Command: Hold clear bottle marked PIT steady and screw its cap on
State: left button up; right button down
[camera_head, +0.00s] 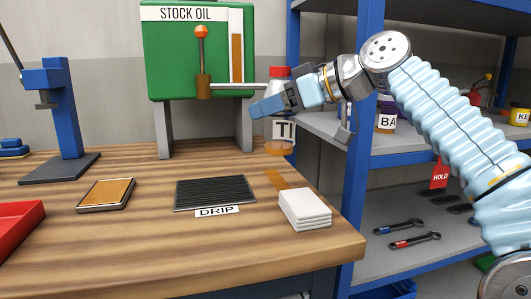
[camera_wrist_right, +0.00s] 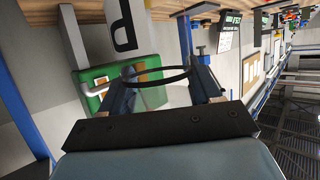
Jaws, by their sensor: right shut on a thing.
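The clear bottle (camera_head: 283,130) is held upright at the right side of the bench, with amber liquid low in it. Its white label shows part of its letters, like "TI"; the gripper hides some of the bottle. A red cap (camera_head: 280,71) sits on its top; I cannot tell how tight it is. My right gripper (camera_head: 268,107) is shut on the bottle around its middle. In the right wrist view the jaws (camera_wrist_right: 160,88) are either side of a dark ring and see-through body, with a black letter on a label above. My left gripper is not in view.
The bench (camera_head: 150,235) holds a black DRIP mat (camera_head: 215,192), a stack of white pads (camera_head: 305,209), an orange-topped pad (camera_head: 106,194), a blue press (camera_head: 64,110) and a red tray (camera_head: 15,230). The green STOCK OIL tank (camera_head: 175,60) stands behind. Blue shelving (camera_head: 352,150) is at right.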

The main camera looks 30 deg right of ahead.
jog(key=w+d+f, duration=0.2)
jog(key=w+f, duration=0.4)
jog(key=shift+w, duration=0.2)
jog(key=f, duration=0.1)
jog(key=f+b, duration=0.1)
jog(key=f, duration=0.1)
jog(key=shift+w, duration=0.4)
jog(key=shift+f, duration=0.55)
jog(key=shift+f+b, duration=0.2)
jog(key=shift+b, duration=0.15)
jog(key=shift+c, duration=1.1)
grip_release()
jog(key=shift+r, duration=0.1)
